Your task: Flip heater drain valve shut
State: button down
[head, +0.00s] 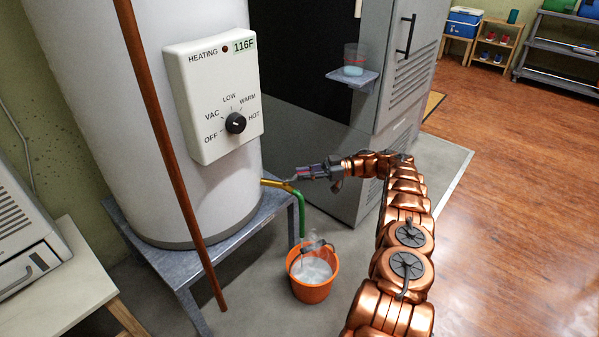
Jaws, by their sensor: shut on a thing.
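The white cylindrical water heater (150,195) fills the left of the head view. Its brass-yellow drain valve (271,183) sticks out low on the right side, with a green hose (301,212) curving down from it. My gripper (291,180) reaches in from the right and is shut at the valve, on its small handle. The fingertips and handle are too small to tell the handle's exact angle. An orange bucket (313,289) stands on the floor below the hose, with pale, foamy-looking water in it.
A grey metal stand (235,232) carries the heater, and a copper pipe (165,140) runs down in front. A grey cabinet (400,75) stands behind my arm; a small shelf (352,77) holds a glass beaker (354,58). Wooden floor (510,180) is clear at right.

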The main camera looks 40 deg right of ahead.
jog(key=c, duration=1.1)
grip_release()
jog(key=shift+r, duration=5.05)
